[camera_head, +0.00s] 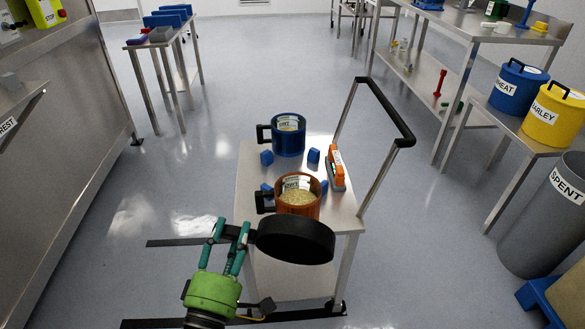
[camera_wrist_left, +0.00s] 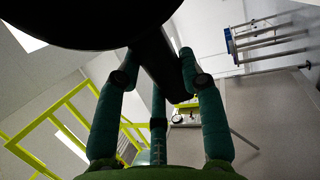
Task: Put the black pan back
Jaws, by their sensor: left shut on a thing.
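The black pan (camera_head: 297,240) is held up at the front of the metal cart in the head view, its round body to the right of my left gripper (camera_head: 236,232). The green fingers are shut on its handle. In the left wrist view the dark pan (camera_wrist_left: 90,20) fills the upper left, and its handle (camera_wrist_left: 160,65) runs down between the fingers of my left gripper (camera_wrist_left: 155,72). The pan hides the cart's front edge. My right gripper is not in view.
The cart (camera_head: 335,210) carries a blue pot (camera_head: 288,138), an orange pot (camera_head: 298,200) with grain, small blue blocks and an orange brush (camera_head: 336,168). A grey SPENT bin (camera_head: 545,225) stands right. A metal wall (camera_head: 60,150) stands left.

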